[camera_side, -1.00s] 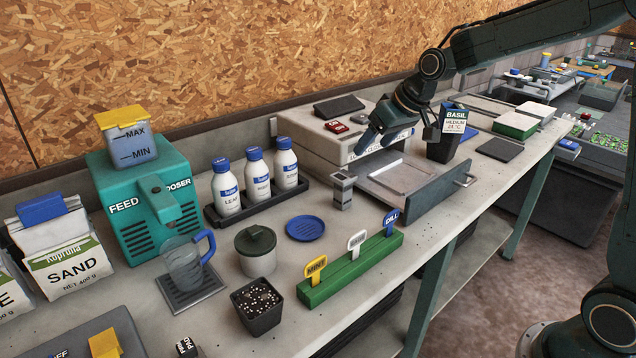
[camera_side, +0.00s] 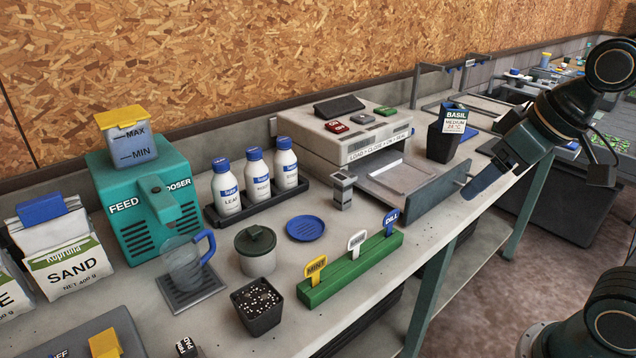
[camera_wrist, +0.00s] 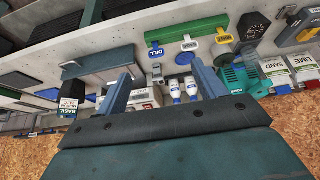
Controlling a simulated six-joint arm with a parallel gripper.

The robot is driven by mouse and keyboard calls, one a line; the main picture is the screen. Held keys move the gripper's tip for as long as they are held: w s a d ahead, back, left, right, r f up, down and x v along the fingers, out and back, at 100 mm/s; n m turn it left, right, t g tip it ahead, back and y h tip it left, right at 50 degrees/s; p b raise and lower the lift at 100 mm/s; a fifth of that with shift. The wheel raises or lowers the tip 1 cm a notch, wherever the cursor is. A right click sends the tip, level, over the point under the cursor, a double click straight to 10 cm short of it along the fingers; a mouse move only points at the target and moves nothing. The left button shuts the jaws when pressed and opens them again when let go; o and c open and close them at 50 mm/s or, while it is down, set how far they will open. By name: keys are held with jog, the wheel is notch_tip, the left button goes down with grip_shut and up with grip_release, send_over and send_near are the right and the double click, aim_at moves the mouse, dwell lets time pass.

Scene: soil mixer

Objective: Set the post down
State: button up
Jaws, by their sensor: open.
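A small grey post (camera_side: 342,188) stands upright on the bench, just left of the open drawer (camera_side: 432,196) of the white machine. It also shows in the wrist view (camera_wrist: 157,73), in the gap between my fingers. My gripper (camera_side: 482,182) is open and appears empty.
A black basil pot (camera_side: 443,140) stands behind the drawer. Labelled bottles (camera_side: 258,178) stand in a black tray. A blue saucer (camera_side: 306,228), a lidded pot (camera_side: 256,252) and a green label holder (camera_side: 350,268) occupy the bench front. Bare bench lies between saucer and post.

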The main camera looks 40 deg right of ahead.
jog(key=shift+s+f, duration=0.25)
jog(key=shift+s, duration=0.5)
jog(key=shift+s+f, duration=0.2)
jog(key=shift+s, duration=0.55)
jog(key=shift+s+f, duration=0.25)
jog(key=shift+s, duration=0.5)
